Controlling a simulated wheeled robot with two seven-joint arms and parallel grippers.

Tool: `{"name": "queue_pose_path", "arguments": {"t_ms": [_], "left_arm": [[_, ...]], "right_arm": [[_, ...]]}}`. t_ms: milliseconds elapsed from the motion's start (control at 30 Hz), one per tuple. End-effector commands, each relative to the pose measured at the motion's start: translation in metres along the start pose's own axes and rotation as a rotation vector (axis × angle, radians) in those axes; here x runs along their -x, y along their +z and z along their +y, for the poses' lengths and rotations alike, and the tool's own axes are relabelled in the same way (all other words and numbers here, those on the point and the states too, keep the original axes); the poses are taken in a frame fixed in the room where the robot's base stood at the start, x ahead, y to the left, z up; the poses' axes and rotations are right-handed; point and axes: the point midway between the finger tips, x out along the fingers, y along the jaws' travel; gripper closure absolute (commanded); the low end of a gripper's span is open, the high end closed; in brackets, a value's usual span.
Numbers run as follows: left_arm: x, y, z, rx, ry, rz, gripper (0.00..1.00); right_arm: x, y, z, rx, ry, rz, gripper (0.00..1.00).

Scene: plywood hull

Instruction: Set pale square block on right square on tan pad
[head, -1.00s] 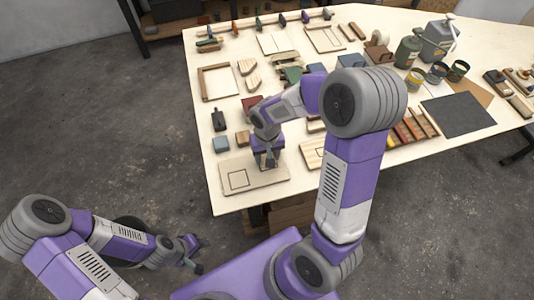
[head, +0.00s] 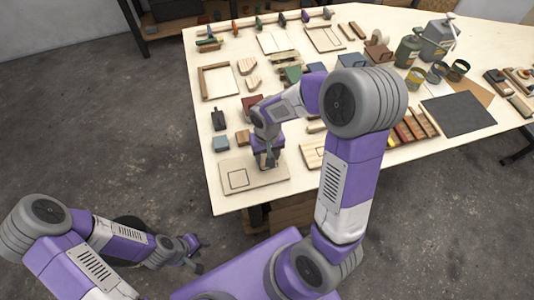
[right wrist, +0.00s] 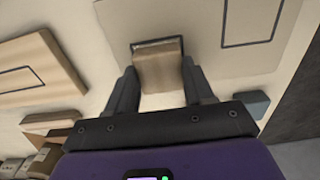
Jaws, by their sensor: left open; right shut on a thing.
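The pale square block (right wrist: 160,66) is between the fingers of my right gripper (right wrist: 158,68), which is shut on it. The tan pad (head: 262,183) lies at the table's near left corner and also shows in the right wrist view (right wrist: 198,22). The block covers most of the right square (right wrist: 157,41); a strip of its dark outline shows past the block's edge. I cannot tell whether the block touches the pad. In the head view my right gripper (head: 269,160) hides the block and that square. The left square (head: 238,179) is empty. My left gripper (head: 196,256) is open and empty, off the table.
A blue-grey block (head: 220,143) and a wooden block (head: 242,137) stand just behind the pad. A wooden board (head: 311,153) with an outline lies to its right. Bottles, tins and trays fill the table farther back. The table's front edge is close to the pad.

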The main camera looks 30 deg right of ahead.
Motion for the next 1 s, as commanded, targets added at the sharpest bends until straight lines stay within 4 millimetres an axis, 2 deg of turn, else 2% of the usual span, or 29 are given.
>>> {"name": "queue_pose_path", "arguments": {"t_ms": [100, 133, 300, 567, 667, 1000], "left_arm": [[0.0, 0.0, 0.0, 0.0, 0.0, 0.0, 0.57], [0.0, 0.0, 0.0, 0.0, 0.0, 0.0, 0.57], [0.0, 0.0, 0.0, 0.0, 0.0, 0.0, 0.57], [0.0, 0.0, 0.0, 0.0, 0.0, 0.0, 0.57], [0.002, 0.0, 0.001, 0.0, 0.0, 0.0, 0.57], [0.012, 0.001, 0.004, 0.0, 0.0, 0.0, 0.57]], "right_arm": [[0.0, 0.0, 0.0, 0.0, 0.0, 0.0, 0.77], [0.0, 0.0, 0.0, 0.0, 0.0, 0.0, 0.43], [0.0, 0.0, 0.0, 0.0, 0.0, 0.0, 0.18], [0.0, 0.0, 0.0, 0.0, 0.0, 0.0, 0.18], [0.007, -0.001, 0.0, 0.0, -0.001, 0.003, 0.18], [0.062, -0.001, 0.0, 0.001, -0.001, 0.004, 0.18]]}}
